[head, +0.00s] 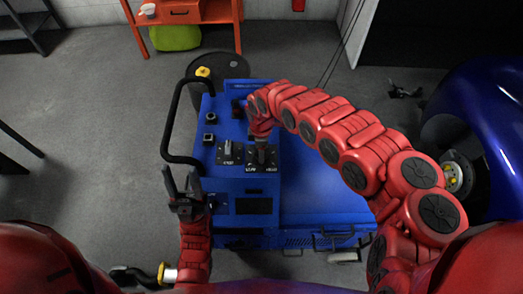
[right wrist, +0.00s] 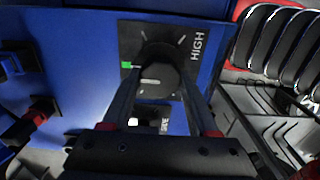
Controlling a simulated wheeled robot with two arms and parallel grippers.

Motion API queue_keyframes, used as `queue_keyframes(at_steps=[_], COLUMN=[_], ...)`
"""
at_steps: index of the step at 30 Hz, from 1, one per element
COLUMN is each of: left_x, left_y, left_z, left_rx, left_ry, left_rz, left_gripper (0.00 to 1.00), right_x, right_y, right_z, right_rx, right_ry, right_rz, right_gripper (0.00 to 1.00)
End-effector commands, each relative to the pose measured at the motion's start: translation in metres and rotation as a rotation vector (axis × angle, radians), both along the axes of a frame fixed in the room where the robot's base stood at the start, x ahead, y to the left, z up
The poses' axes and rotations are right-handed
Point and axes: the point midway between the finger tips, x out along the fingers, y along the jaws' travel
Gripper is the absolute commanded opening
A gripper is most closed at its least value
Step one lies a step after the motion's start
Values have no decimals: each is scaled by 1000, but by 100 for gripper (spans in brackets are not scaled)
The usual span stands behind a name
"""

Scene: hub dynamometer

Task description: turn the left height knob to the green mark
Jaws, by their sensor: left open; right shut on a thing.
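In the right wrist view a dark round knob (right wrist: 158,80) with a pale pointer line sits on a black plate (right wrist: 131,38) lettered HIGH. The green mark (right wrist: 126,65) is at the plate's left edge. The pointer line runs roughly sideways in the picture, a little lower than the mark. My right gripper (right wrist: 157,68) is shut on this knob, with a finger on each side. In the head view my right gripper (head: 262,138) is over the right-hand dial plate and hides much of it. My left gripper (head: 181,183) is open and empty at the panel's left edge.
The blue machine (head: 315,185) carries another dial (head: 229,150) and two small square-based controls (head: 210,118) left of my right gripper. A black hoop rail (head: 171,125) stands along its left side. An orange shelf (head: 185,12) is behind; grey floor lies free at left.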

Motion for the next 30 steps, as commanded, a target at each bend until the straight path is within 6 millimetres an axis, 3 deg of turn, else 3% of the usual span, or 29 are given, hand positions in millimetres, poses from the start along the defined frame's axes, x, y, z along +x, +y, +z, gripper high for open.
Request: queue_keyframes(at_steps=[10,11,15,25,30], left_x=[0,0,0,0,0], left_y=[0,0,0,0,0], left_z=[0,0,0,0,-3], left_rx=[0,0,0,0,0], left_ry=[0,0,0,0,0], left_rz=[0,0,0,0,0], left_gripper=[50,50,50,50,50], right_x=[1,1,0,1,2], right_y=[0,0,0,0,-1], right_z=[0,0,0,2,20], right_rx=[1,1,1,0,0], right_ry=[-2,-2,-1,-1,-5], right_rz=[1,1,0,0,0], right_gripper=[4,63,89,90,90])
